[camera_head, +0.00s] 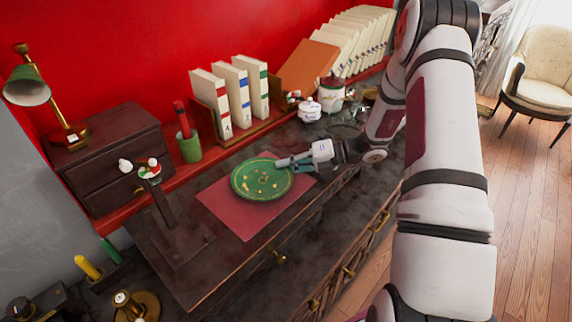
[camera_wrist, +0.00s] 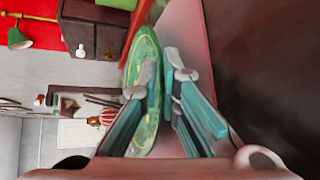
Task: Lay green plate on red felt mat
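The green plate (camera_head: 258,190) has gold and pale marks and lies level over the back part of the red felt mat (camera_head: 243,222). I cannot tell whether it touches the mat or is slightly above it. My gripper (camera_head: 286,162) is at the plate's right rim in the head view. In the wrist view, the fingers of my gripper (camera_wrist: 160,76) stand a little apart, with one finger in front of the plate (camera_wrist: 145,50) and the other just past its rim. Mat surface (camera_wrist: 192,35) shows beyond them.
A dark stand with small figures (camera_head: 150,170) is left of the mat. A green pencil cup (camera_head: 189,148), upright books (camera_head: 240,95) and a white lidded pot (camera_head: 309,112) are behind. The mat's front part is bare.

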